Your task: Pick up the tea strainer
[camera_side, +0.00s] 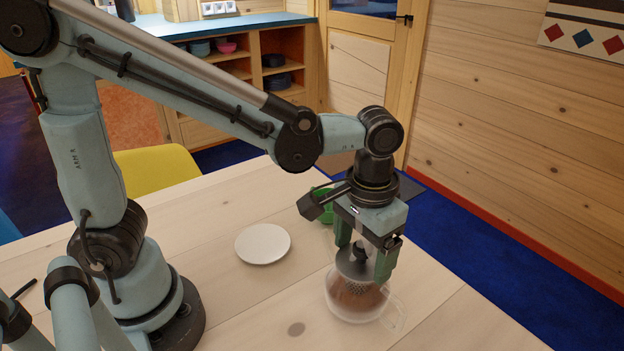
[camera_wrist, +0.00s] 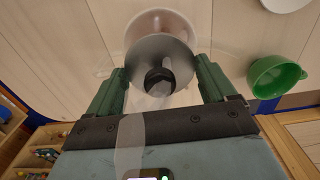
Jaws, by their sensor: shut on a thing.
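The tea strainer (camera_side: 352,265) has a round grey metal top with a black knob and a mesh part below it. It also shows from above in the wrist view (camera_wrist: 145,52). My gripper (camera_side: 364,262) points down with its green fingers on opposite sides of the round top, shut on it. In the wrist view my gripper (camera_wrist: 160,68) has the top between its fingertips. A clear glass pot (camera_side: 393,315) with brown contents stands directly below on the table. The mesh is at the pot's mouth; I cannot tell how far it sits inside. The strainer looks about level.
A white plate (camera_side: 263,244) lies on the wooden table (camera_side: 240,310) left of the pot. A green cup (camera_side: 322,211) stands behind my gripper; it shows at right in the wrist view (camera_wrist: 262,82). A yellow chair (camera_side: 155,167) is at the far table edge. The table's right edge is near the pot.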

